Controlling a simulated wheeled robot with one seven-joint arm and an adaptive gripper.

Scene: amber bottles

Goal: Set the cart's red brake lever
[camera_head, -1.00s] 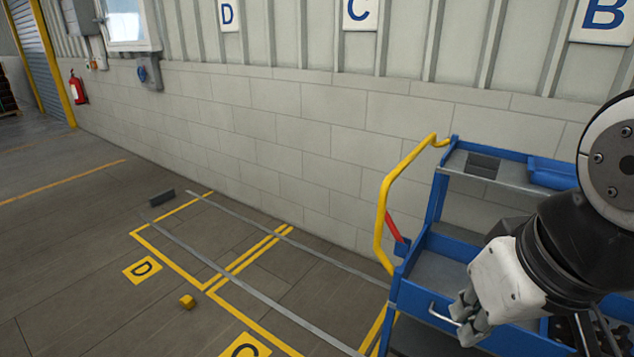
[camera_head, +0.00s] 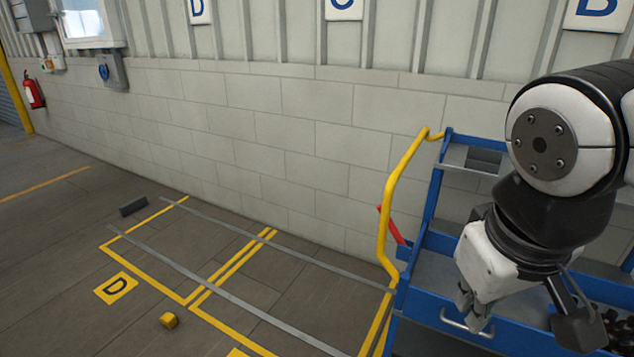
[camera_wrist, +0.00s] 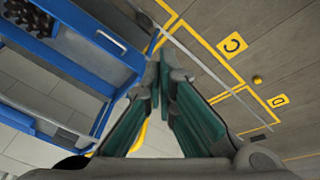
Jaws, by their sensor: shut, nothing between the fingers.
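The blue cart (camera_head: 452,215) stands at the right of the head view, and it also shows at the left of the wrist view (camera_wrist: 50,65). Its red brake lever (camera_head: 391,225) slants up and left beside the yellow push handle (camera_head: 385,205), partly hidden behind it. My gripper (camera_head: 473,318) is shut and empty, pointing down in front of the cart's lower tray, to the right of the lever and below it in the picture. In the wrist view, my gripper's fingers (camera_wrist: 160,70) meet at the tips. I cannot make out the lever there.
Metal rails (camera_head: 225,295) run along the floor between yellow bay lines toward the cart. A yellow block (camera_head: 168,320) and a dark grey block (camera_head: 132,206) lie on the floor. A block wall rises behind the cart. Open floor lies at the left.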

